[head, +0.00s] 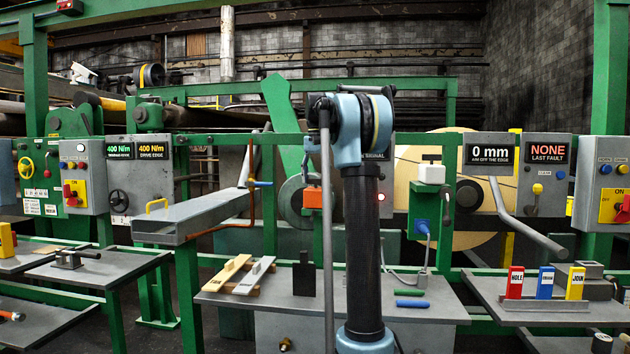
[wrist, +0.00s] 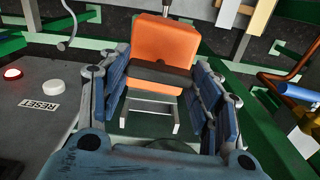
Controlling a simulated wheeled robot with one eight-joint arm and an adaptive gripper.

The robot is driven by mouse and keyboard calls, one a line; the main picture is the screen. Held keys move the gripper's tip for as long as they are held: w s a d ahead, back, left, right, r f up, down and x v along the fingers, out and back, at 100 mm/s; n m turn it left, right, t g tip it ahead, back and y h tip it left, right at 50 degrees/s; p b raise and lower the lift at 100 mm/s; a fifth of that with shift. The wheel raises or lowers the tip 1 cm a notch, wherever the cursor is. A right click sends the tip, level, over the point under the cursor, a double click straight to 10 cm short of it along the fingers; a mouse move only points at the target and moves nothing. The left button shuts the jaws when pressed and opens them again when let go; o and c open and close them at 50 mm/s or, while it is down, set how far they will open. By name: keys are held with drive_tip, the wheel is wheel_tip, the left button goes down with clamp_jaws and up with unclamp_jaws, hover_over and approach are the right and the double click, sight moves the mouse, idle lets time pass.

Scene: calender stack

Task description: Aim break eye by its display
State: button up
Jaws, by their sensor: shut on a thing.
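The break eye appears to be the orange block (head: 312,197) left of my arm in the head view. In the wrist view the orange block (wrist: 165,45) has a dark bar across its near side and a pale bracket. The blue-padded fingers of my gripper (wrist: 160,95) stand either side of the bar and are shut on it; the exact contact is hard to see. In the head view my gripper is not clearly distinguishable. The display (head: 490,153), right of my arm, reads "0 mm" and "AIM OFF THE EDGE".
Green rails (wrist: 255,110) run at the right. A grey bench (head: 255,303) with tools stands below. A "NONE / LAST FAULT" sign (head: 547,152) is beside the display.

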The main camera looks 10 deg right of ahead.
drive_tip(key=shift+n, duration=1.1)
drive_tip(key=o, duration=1.1)
drive_tip(key=shift+c, duration=0.2)
drive_tip(key=shift+r, duration=0.1)
wheel_tip(320, 180, up, 12)
drive_tip(key=shift+w, duration=0.15)
drive_tip(key=shift+f, duration=0.2)
